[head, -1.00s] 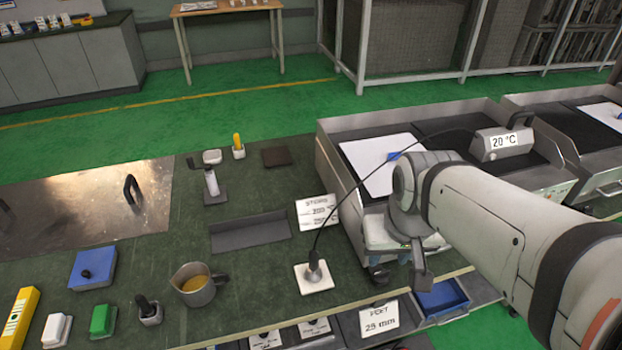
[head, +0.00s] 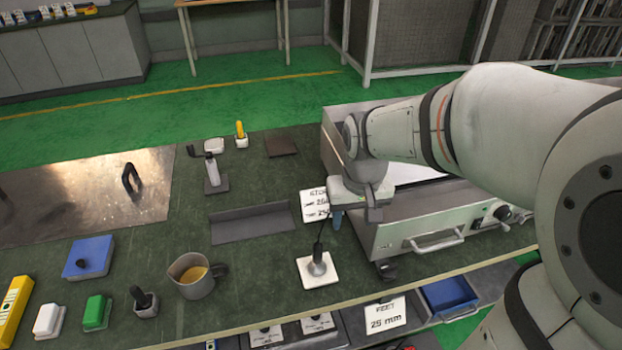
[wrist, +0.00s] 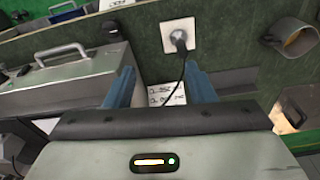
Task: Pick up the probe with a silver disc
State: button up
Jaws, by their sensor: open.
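The probe (head: 318,266) has a silver base and a dark upright handle, and stands on a white square pad (head: 318,281) near the bench's front edge. In the wrist view the probe (wrist: 178,38) is at the top centre, with a black cable curving from it toward my gripper. My gripper (wrist: 161,88) is open and empty, its two blue fingers wide apart. In the head view my gripper (head: 338,218) hangs above and just behind the probe, apart from it.
A steel unit with a handle (head: 434,240) stands to the right. A jug of yellow liquid (head: 192,276) is to the left of the probe. A grey angle bracket (head: 252,224) lies behind the jug. A written card (head: 314,204) lies beside my gripper.

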jog(key=n+g+b, duration=0.1)
jog(key=b, duration=0.3)
send_over(318, 244)
notch_tip(318, 244, down, 13)
jog(key=shift+w+a+f, duration=0.15)
jog(key=shift+f, duration=0.05)
notch_tip(318, 244, down, 8)
jog(key=shift+r+b, duration=0.15)
jog(key=shift+b, duration=0.15)
jog(key=shift+c, duration=0.2)
grip_shut()
